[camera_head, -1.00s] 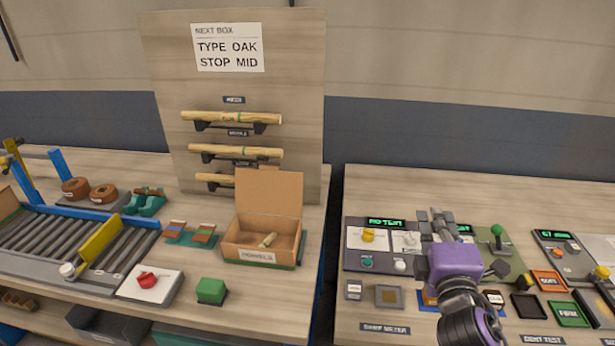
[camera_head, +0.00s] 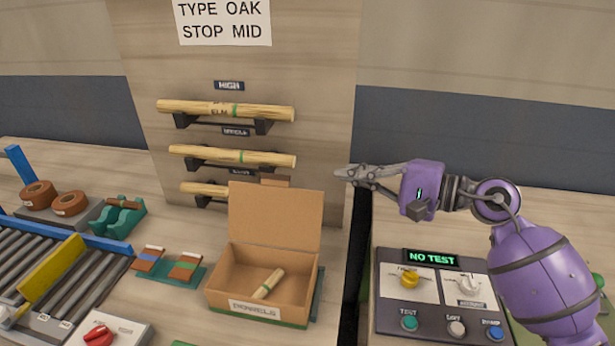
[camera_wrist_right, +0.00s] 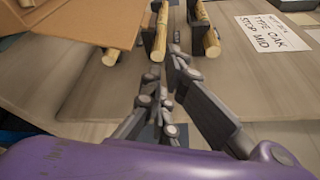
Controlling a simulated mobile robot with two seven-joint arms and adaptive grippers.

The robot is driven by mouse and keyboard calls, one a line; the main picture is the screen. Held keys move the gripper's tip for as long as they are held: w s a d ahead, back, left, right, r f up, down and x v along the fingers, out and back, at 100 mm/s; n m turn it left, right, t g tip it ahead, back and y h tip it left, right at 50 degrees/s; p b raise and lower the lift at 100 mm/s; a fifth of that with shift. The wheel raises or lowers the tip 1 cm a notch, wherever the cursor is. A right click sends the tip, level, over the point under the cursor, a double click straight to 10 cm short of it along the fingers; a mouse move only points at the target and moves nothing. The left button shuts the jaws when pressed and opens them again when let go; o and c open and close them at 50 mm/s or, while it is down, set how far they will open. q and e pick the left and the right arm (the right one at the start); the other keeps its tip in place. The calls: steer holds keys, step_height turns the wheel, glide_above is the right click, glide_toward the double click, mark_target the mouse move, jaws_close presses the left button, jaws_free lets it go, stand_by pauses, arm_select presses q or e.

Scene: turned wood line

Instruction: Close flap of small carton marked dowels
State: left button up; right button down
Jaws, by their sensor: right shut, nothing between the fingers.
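The small open carton (camera_head: 222,294) marked DOWELS stands on the left bench in the head view. Its brown flap (camera_head: 275,216) stands up at the back edge, leaning slightly backward. A short dowel (camera_head: 268,284) lies inside the carton. My right gripper (camera_head: 340,173) is shut and empty, pointing left, in the air to the right of the flap and apart from it. In the right wrist view, the right gripper (camera_wrist_right: 165,100) shows with its fingers together, and the flap (camera_wrist_right: 75,22) fills the upper left. My left gripper is not in view.
A rack board (camera_head: 330,60) behind the carton holds wooden rods (camera_head: 225,110) on brackets. The NO TEST panel (camera_head: 400,325) stands on the right bench, past a gap. A roller conveyor (camera_head: 85,295) and colour sample blocks (camera_head: 185,267) are left of the carton.

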steer(key=w+a+f+p, duration=0.1)
steer(key=w+a+f, duration=0.3)
steer(key=a, duration=0.4)
steer(key=shift+w+a+f+p, duration=0.3)
steer(key=shift+w+a+p, duration=0.05)
